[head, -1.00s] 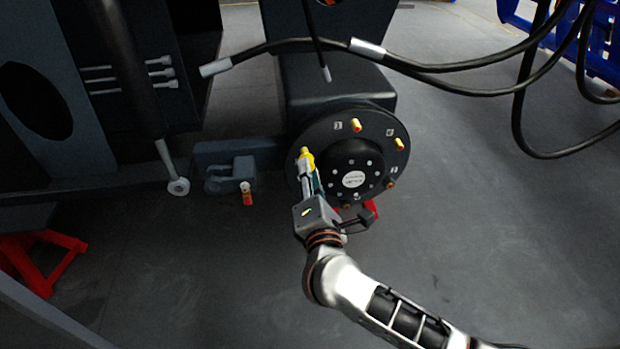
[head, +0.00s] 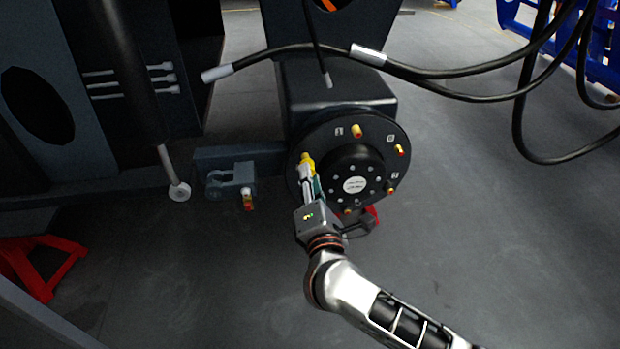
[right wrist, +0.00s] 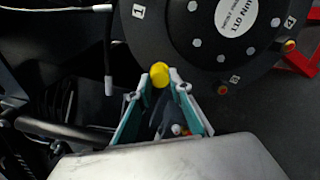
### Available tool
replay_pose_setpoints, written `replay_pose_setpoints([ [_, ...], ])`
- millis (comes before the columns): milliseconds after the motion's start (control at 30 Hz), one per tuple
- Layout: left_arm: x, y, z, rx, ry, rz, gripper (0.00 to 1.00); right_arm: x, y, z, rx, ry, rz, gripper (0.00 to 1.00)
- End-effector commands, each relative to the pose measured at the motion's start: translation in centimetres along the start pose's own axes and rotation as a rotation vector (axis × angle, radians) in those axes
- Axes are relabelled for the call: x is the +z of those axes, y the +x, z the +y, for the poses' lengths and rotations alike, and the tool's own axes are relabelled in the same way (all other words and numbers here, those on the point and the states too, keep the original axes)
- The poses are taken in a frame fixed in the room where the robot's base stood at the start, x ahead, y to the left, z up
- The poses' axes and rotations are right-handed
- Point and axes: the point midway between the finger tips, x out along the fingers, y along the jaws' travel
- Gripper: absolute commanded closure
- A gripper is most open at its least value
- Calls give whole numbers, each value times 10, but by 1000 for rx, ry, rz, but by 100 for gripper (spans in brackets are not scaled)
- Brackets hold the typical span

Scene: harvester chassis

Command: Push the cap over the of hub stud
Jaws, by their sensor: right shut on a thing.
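The round black hub (head: 318,135) with a pale centre label faces me. It also shows in the right wrist view (right wrist: 178,25). My right gripper (head: 307,172) comes from below and is shut on a yellow cap (head: 306,159) at the hub's left side. In the right wrist view the cap (right wrist: 159,74) sits between the fingertips (right wrist: 160,84), near the hub's edge. The stud behind it is hidden, so I cannot tell whether the cap is around it. Other hub studs (head: 357,131) stand around the face with yellow or reddish ends. My left gripper is not in view.
Black hoses with grey ends (head: 368,54) hang above and to the right of the hub. A grey bracket (head: 232,178) with a small red-and-yellow fitting (head: 248,200) lies left. A red stand (head: 40,265) is at lower left. The floor at right is clear.

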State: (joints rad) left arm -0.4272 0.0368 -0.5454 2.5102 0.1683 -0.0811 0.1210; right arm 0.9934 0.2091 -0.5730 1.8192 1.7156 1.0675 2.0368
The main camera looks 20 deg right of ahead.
Motion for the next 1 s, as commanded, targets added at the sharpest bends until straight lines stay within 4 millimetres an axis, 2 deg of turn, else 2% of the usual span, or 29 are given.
replay_pose_setpoints([
  [1000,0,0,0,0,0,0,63,1,26,0,0,0,-1,92],
])
